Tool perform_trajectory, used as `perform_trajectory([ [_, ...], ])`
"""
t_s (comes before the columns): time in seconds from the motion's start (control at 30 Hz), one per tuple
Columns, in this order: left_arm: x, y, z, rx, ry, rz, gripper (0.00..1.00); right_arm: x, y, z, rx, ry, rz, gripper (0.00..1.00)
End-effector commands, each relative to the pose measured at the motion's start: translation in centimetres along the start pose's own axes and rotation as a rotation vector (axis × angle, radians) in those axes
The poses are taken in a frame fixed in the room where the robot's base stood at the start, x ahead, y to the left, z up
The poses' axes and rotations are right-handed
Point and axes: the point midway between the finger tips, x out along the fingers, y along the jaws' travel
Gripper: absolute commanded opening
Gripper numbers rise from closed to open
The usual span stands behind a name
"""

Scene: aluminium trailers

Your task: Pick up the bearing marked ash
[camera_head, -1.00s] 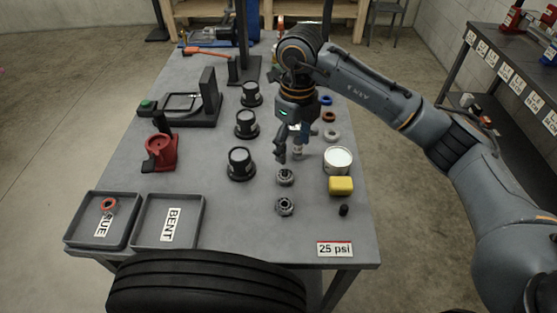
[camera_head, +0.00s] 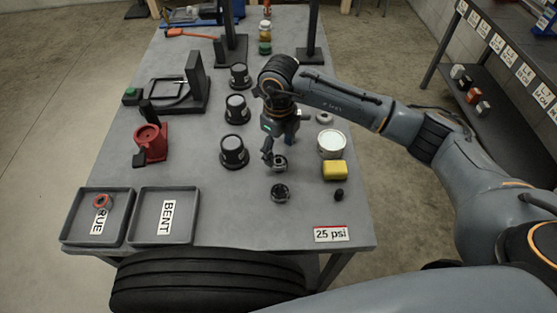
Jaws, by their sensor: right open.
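Two dark metal ring bearings lie near the middle of the grey table. The nearer bearing (camera_head: 280,194) is uncovered. The farther bearing (camera_head: 281,164) is partly hidden by my right gripper (camera_head: 277,154), which is open and points down at its far edge. I cannot tell from this view whether the fingers touch it. No marking can be read on either bearing, so I cannot tell which is marked ash. My left gripper is not in view.
Black hubs (camera_head: 234,153) stand to the left. A BENT tray (camera_head: 188,192) and a second tray (camera_head: 72,230) are at front left.

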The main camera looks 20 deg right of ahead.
Motion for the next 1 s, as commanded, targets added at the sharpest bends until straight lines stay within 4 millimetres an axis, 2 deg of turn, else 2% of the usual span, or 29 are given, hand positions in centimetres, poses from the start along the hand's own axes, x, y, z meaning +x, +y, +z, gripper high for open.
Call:
perform_trajectory([
  [0.03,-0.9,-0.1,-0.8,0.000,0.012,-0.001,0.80,0.6,0.3,-0.2,-0.001,0.006,0.003,0.68],
  [0.1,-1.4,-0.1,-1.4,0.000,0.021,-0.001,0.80,1.6,0.6,-0.3,0.000,0.005,0.002,0.68],
  [0.23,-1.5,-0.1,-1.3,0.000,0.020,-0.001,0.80,3.2,0.4,-0.1,0.002,0.002,0.001,0.68],
  [0.5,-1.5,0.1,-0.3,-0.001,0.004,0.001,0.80,3.8,0.4,-0.1,0.000,0.000,0.000,0.68],
  [0.53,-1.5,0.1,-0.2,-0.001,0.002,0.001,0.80,3.8,0.4,-0.1,0.000,0.000,0.000,0.66],
  [0.57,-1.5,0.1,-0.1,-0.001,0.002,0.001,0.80,3.8,0.4,-0.1,0.000,0.000,0.000,0.60],
  [0.8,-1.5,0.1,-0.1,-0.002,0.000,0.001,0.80,3.7,0.4,-0.1,0.001,0.000,0.000,0.11],
  [0.83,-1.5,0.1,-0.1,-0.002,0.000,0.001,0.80,3.7,0.4,-0.1,0.001,0.000,0.000,0.07],
  [1.0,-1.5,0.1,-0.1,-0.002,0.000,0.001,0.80,3.7,0.4,-0.1,0.001,-0.001,0.000,0.07],
])
